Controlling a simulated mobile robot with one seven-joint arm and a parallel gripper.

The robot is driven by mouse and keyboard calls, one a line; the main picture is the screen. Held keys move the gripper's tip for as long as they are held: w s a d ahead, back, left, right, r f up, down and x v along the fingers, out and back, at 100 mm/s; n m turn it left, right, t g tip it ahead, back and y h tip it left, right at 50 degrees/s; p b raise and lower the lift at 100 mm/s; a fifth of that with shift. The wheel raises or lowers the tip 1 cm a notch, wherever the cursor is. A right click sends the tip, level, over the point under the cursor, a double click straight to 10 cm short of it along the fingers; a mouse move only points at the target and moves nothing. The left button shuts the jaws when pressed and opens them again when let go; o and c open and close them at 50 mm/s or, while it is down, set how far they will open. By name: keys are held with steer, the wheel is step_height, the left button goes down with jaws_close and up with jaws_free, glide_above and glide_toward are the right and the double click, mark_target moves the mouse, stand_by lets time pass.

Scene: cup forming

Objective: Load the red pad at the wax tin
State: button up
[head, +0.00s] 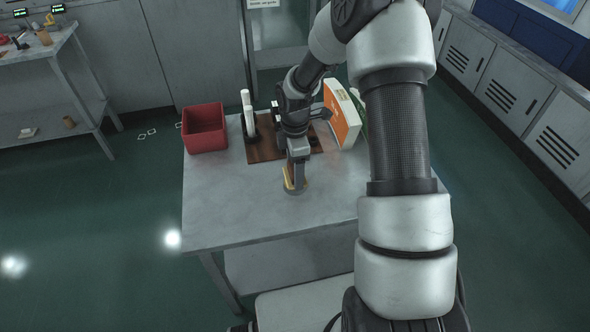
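My gripper (297,180) points down near the middle of the grey table (230,215). A small round grey tin (293,191) with a yellowish part showing sits on the table right at my fingertips. I take it to be the wax tin. The fingers cover part of it, and I cannot tell whether they touch it. Whether the fingers are open, shut or holding something is too small to tell. I cannot make out a red pad; it may be hidden behind or between the fingers.
A red open box (204,128) stands at the table's back left. A white upright object (247,112) stands at a brown mat (262,151), behind my gripper. An orange and white box (342,113) stands at the back right, beside my arm. The table's front left is clear.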

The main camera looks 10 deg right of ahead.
steer(key=shift+r+p, duration=1.6)
steer(key=shift+r, duration=0.9)
